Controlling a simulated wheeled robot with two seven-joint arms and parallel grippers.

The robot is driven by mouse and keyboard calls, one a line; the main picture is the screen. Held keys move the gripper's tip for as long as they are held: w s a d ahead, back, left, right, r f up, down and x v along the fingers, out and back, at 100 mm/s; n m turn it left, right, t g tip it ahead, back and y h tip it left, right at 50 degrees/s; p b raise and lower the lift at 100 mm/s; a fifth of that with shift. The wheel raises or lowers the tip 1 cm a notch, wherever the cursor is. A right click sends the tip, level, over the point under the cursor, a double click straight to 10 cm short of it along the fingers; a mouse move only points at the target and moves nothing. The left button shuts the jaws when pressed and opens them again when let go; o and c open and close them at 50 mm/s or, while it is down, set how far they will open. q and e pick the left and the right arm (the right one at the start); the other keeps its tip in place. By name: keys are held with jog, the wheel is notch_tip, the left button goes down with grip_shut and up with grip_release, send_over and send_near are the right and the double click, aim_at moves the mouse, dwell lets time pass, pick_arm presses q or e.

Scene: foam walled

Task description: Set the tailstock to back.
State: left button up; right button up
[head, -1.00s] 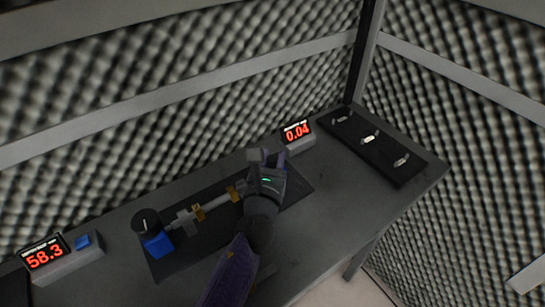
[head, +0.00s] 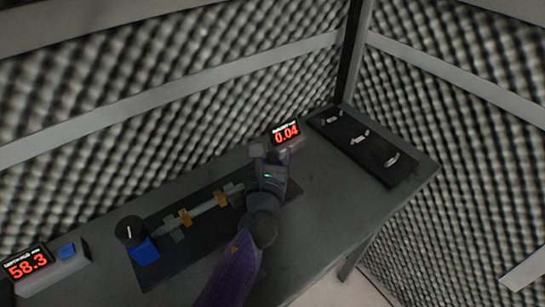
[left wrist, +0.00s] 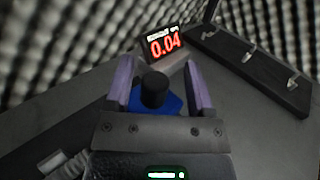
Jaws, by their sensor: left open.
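A rig on a dark base plate (head: 200,242) lies along the bench, with a grey shaft (head: 204,207) in brass-coloured supports. At its left end is a blue block (head: 145,252) with a black knob (head: 130,230). My left gripper (head: 270,155) is over the rig's right end and hides what is under it. In the left wrist view, a blue block (left wrist: 172,104) with a black post (left wrist: 154,89) shows between the spread purple fingers of this gripper (left wrist: 160,78). Whether they touch it is unclear. No part is labelled tailstock.
A display reading 0.04 (head: 287,134) stands just behind the gripper. Another reads 58.3 (head: 27,265) at far left, beside a blue button (head: 67,251). A dark panel with several small metal levers (head: 368,152) lies at right. Foam walls close the back and right.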

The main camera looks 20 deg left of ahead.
pick_arm(q)
jog(key=s, duration=0.6)
jog(key=s+d, duration=0.1)
jog(key=s, duration=0.2)
jog(key=shift+s, duration=0.15)
jog(key=shift+s+d, duration=0.1)
jog(key=shift+s, duration=0.2)
pick_arm(e)
jog(key=shift+a+r, duration=0.1)
jog(key=shift+a, duration=0.15)
pick_arm(q)
jog(key=shift+r, duration=0.1)
pick_arm(e)
jog(key=shift+d, duration=0.2)
